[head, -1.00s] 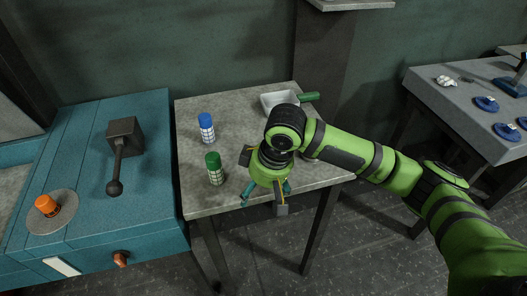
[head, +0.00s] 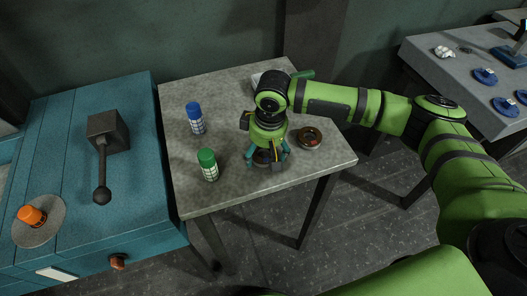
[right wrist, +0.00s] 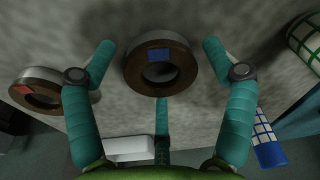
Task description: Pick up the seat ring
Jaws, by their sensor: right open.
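Two dark-brown rings with pale metal sides lie on the grey table. One ring with a blue patch (right wrist: 162,66) is between the spread fingers of my right gripper (right wrist: 158,60) in the right wrist view; I cannot tell whether they touch. In the head view this ring (head: 263,157) is mostly hidden under my right gripper (head: 267,158), which is open and empty. The other ring, with a red patch (right wrist: 40,88), lies to the side; it shows in the head view (head: 311,138) right of the gripper. Which one is called the seat ring is not visible. My left gripper is not in view.
A blue-capped can (head: 195,118) and a green-capped can (head: 207,165) stand left of my gripper. A pale tray (right wrist: 130,148) is behind it, mostly hidden by my arm in the head view. The grey table (head: 225,200) is clear at the front left.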

